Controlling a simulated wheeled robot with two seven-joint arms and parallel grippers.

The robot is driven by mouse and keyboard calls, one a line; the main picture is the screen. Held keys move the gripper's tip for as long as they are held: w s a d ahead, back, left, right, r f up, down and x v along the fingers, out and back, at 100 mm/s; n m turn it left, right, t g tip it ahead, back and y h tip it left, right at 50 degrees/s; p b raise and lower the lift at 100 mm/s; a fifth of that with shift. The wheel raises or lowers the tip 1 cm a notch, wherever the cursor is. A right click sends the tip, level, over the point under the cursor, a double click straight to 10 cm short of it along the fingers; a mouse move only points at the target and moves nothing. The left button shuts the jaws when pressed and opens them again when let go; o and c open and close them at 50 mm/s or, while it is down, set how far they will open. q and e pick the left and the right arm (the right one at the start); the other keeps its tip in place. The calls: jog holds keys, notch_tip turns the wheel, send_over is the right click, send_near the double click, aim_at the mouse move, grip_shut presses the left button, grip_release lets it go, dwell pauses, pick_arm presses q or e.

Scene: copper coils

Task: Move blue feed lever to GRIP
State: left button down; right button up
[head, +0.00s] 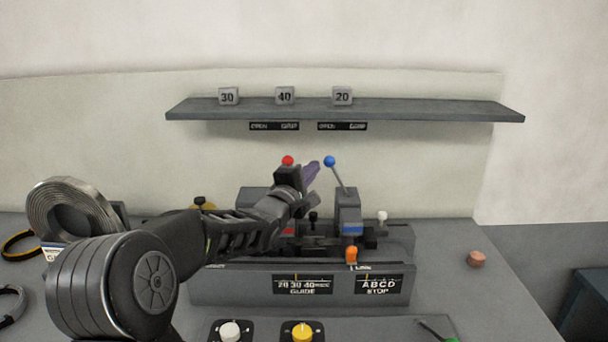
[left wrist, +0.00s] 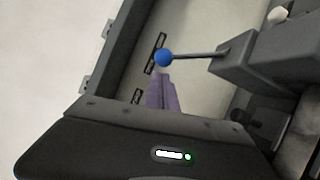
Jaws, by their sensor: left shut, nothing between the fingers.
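The blue feed lever (head: 330,161) has a blue ball on a thin rod, rising from a grey block (head: 348,205) with a blue mark. In the head view it leans to the left, its ball below the right OPEN/GRIP label (head: 342,126). My left gripper (head: 310,172) is shut and empty just left of the blue ball, with purple fingers. In the left wrist view the blue ball (left wrist: 164,57) is just beyond the shut fingertips (left wrist: 161,84); contact cannot be told. The red-ball lever (head: 288,160) stands to the left, partly behind my arm. My right gripper is not in view.
A shelf (head: 400,110) with number blocks is on the wall behind. The machine's front panel (head: 230,285) carries GUIDE and STOP scales and an orange knob (head: 351,254). A metal coil (head: 72,210) stands at left; a copper piece (head: 476,259) lies at right.

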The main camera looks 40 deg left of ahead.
pick_arm(q)
jog(key=shift+w+a, duration=0.1)
jog(key=shift+w, duration=0.45)
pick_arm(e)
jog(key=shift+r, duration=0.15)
pick_arm(q)
jog(key=shift+r, duration=0.15)
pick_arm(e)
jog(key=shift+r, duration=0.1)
